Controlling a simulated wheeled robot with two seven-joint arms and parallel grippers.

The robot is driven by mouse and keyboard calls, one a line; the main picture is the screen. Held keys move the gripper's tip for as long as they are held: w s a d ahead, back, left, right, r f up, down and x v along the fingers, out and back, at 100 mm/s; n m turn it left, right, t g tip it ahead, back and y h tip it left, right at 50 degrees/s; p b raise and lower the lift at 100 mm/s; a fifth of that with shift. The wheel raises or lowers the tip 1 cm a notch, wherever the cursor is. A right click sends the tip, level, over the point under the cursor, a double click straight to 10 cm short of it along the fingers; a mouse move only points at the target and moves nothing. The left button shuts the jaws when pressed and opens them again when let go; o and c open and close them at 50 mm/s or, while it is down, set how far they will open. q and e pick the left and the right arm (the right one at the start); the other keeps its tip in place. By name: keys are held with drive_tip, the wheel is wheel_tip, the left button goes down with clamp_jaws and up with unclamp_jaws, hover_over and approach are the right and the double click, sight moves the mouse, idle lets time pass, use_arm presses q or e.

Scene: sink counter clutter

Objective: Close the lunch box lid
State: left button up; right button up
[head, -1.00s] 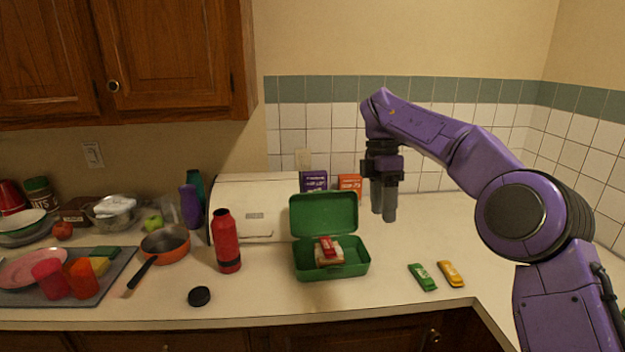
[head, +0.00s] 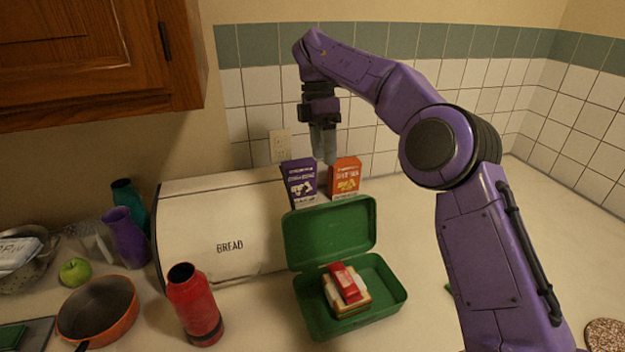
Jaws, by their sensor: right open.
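The green lunch box (head: 386,293) stands open on the counter in the head view. Its lid (head: 331,229) is raised at the back, leaning near upright. A sandwich (head: 347,303) with a red-wrapped bar (head: 346,281) on top lies inside the box. My right gripper (head: 324,146) is open and empty, pointing down behind and above the lid, near two cartons. It does not touch the lid as far as I can see. My left gripper is not in view.
A purple carton (head: 299,182) and an orange carton (head: 344,177) stand behind the lid. A bread box (head: 215,232), a red bottle (head: 194,308) and an orange pan (head: 98,312) are on the left. A round speckled trivet (head: 606,336) lies at the lower right.

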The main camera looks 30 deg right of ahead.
drive_tip(key=b, duration=0.3)
hover_over(329, 204)
drive_tip(key=w, duration=0.2)
drive_tip(key=f, duration=0.5)
drive_tip(key=shift+w+d+f, duration=0.1)
drive_tip(key=shift+d+f, duration=0.05)
drive_tip(key=shift+d, duration=0.25)
drive_tip(key=x, duration=0.4)
drive_tip(key=shift+w+f, duration=0.3)
drive_tip(key=shift+s, duration=0.2)
clamp_jaws()
